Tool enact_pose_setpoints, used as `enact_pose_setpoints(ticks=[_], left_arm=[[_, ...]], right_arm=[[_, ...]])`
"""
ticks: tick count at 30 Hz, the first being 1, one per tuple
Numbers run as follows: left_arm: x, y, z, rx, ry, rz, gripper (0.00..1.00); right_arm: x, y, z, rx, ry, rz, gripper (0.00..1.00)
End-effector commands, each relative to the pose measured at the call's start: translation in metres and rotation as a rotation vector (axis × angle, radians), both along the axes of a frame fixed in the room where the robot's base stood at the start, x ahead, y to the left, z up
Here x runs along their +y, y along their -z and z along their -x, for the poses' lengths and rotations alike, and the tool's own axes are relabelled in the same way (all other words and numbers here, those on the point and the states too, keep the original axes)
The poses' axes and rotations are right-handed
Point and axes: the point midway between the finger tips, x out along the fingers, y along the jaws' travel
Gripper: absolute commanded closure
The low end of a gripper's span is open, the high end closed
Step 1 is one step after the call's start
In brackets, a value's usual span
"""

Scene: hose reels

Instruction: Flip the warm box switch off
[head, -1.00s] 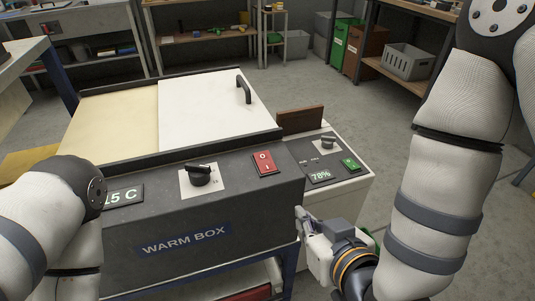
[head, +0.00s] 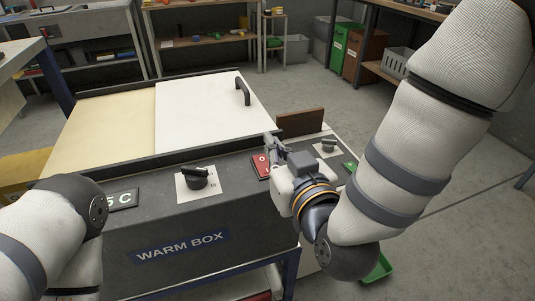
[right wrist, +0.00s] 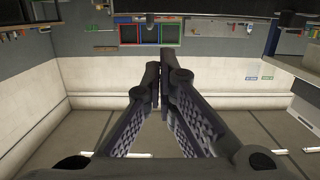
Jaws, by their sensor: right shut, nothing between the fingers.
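The warm box (head: 150,258) stands in front of me with its name label on the dark front panel. Its red rocker switch (head: 260,166) sits on the sloped top panel, right of the black knob (head: 196,178). My right gripper (head: 269,138) is shut and empty, its fingertips just above and beside the red switch, partly covering it. I cannot tell whether they touch it. In the right wrist view its fingers (right wrist: 158,72) meet at the tips, with the room's back wall beyond. My left arm shows at the lower left, but its gripper is out of view.
A white lid with a black handle (head: 242,91) covers part of the box top. A second unit with a knob (head: 327,148) and a green switch (head: 350,166) stands right, partly hidden by my right arm. A green tray (head: 377,268) lies low at right.

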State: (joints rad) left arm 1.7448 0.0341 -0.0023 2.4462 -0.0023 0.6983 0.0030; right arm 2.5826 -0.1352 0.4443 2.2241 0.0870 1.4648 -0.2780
Motion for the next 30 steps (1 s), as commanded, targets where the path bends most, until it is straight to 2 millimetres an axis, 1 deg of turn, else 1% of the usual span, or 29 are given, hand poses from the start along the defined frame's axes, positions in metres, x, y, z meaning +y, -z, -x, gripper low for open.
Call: enact_pose_setpoints(ticks=[1,5,6,7,9,12,15,25,28,30], left_arm=[[0.0,0.002,0.002,0.006,0.0,0.0,1.0],[0.0,0.005,0.004,0.014,0.0,0.0,1.0],[0.0,0.008,0.006,0.021,0.001,0.0,1.0],[0.0,0.009,0.008,0.024,0.001,0.0,1.0],[0.0,0.011,0.009,0.03,0.001,0.0,1.0],[0.0,0.012,0.011,0.034,0.001,0.0,1.0],[0.0,0.013,0.011,0.035,0.001,0.0,1.0],[0.0,0.012,0.01,0.033,0.001,0.0,1.0],[0.0,0.01,0.008,0.027,0.001,0.0,1.0],[0.0,0.007,0.006,0.018,0.001,0.0,1.0]], right_arm=[[0.003,0.003,-0.01,0.0,0.001,-0.001,1.0],[0.012,0.007,-0.036,0.001,0.0,0.0,1.0],[0.012,0.02,-0.034,0.009,-0.001,0.003,1.0],[0.012,0.025,-0.034,0.009,-0.001,0.003,1.0],[0.012,0.035,-0.035,0.008,-0.001,0.002,1.0],[0.012,0.042,-0.036,0.005,0.0,0.002,1.0],[0.012,0.045,-0.037,0.003,0.0,0.002,1.0],[0.012,0.044,-0.036,0.002,0.0,0.002,1.0],[0.006,0.043,-0.037,0.009,0.001,0.004,1.0],[-0.001,0.043,-0.038,0.022,0.0,0.01,1.0]])
